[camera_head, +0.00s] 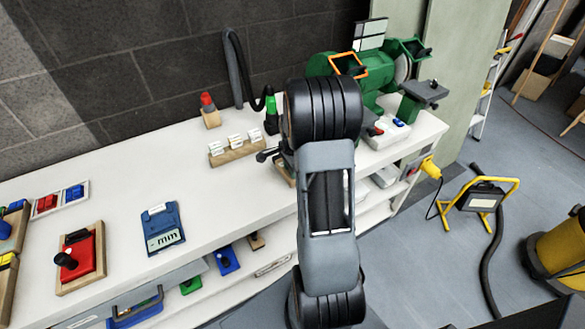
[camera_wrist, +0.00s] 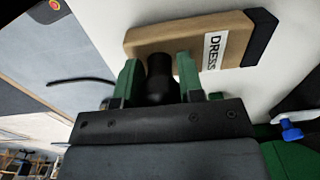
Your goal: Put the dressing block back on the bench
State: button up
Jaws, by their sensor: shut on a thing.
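The dressing block (camera_wrist: 193,35) is a wooden block with a black end and a white label reading "DRESS". It shows in the wrist view, at the top middle. My gripper (camera_wrist: 160,72) has its two green fingers shut on the block's black knob. The block lies over the white bench (camera_head: 235,205); I cannot tell whether it touches the top. The bench also shows in the wrist view (camera_wrist: 110,22). In the head view my arm stands in front of the bench and hides the gripper and most of what it holds.
A green bench grinder (camera_head: 385,92) stands at the bench's right end. A wooden rack with white labels (camera_head: 234,150), a blue device marked "mm" (camera_head: 163,228) and a red-topped wooden board (camera_head: 80,258) stand left of my arm. The bench between them is clear. A yellow work lamp (camera_head: 483,200) stands on the floor.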

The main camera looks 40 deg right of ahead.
jog(key=shift+f, duration=0.3)
jog(key=o, duration=1.1)
jog(key=shift+o, duration=0.2)
